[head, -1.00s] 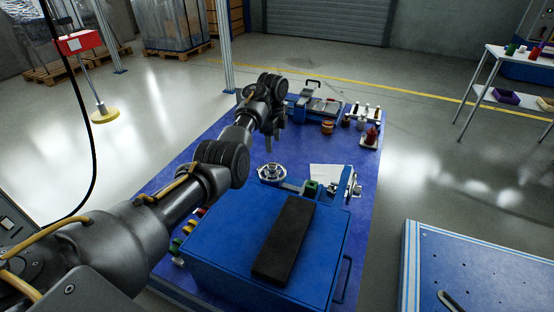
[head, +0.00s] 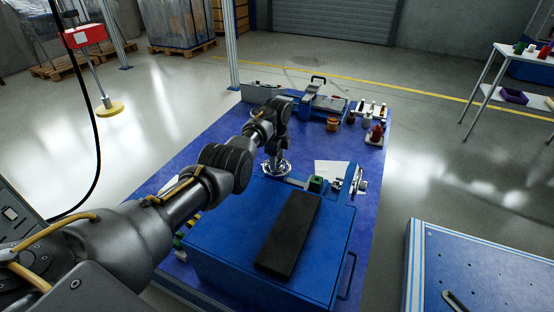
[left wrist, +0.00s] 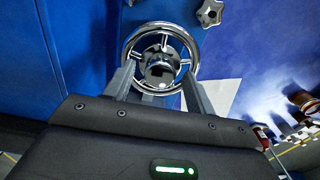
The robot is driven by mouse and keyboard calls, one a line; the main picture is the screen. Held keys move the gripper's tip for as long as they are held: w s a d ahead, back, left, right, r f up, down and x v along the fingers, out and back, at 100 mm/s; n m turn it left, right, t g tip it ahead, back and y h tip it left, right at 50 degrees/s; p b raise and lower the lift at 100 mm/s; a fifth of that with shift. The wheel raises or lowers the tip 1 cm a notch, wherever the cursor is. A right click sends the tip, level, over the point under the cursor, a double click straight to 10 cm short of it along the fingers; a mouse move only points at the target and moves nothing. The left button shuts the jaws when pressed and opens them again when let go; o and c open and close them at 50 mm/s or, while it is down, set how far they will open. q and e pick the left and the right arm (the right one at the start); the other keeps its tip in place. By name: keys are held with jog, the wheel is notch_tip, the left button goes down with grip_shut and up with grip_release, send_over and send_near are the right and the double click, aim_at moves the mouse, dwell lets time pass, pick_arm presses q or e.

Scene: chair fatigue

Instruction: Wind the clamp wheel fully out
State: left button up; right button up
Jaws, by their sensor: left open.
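The clamp wheel (head: 281,170) is a shiny chrome handwheel at the back left of the blue clamp body, partly hidden by my left gripper in the head view. In the left wrist view the wheel (left wrist: 162,66) faces the camera with its rim, spokes and round hub showing. My left gripper (head: 274,151) is open and points down at the wheel. In the left wrist view the two fingers of my left gripper (left wrist: 158,78) lie on either side of the hub, overlapping the rim. I cannot tell whether they touch it. My right gripper is not in view.
A blue box (head: 220,235) with a black pad (head: 289,235) stands in front. A star-shaped knob (left wrist: 210,12) is near the wheel. A white sheet (head: 330,168), a green block (head: 316,184) and a red-topped item (head: 376,133) lie to the right.

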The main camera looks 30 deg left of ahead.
pick_arm(q)
jog(key=c, duration=1)
jog(key=shift+o, duration=0.2)
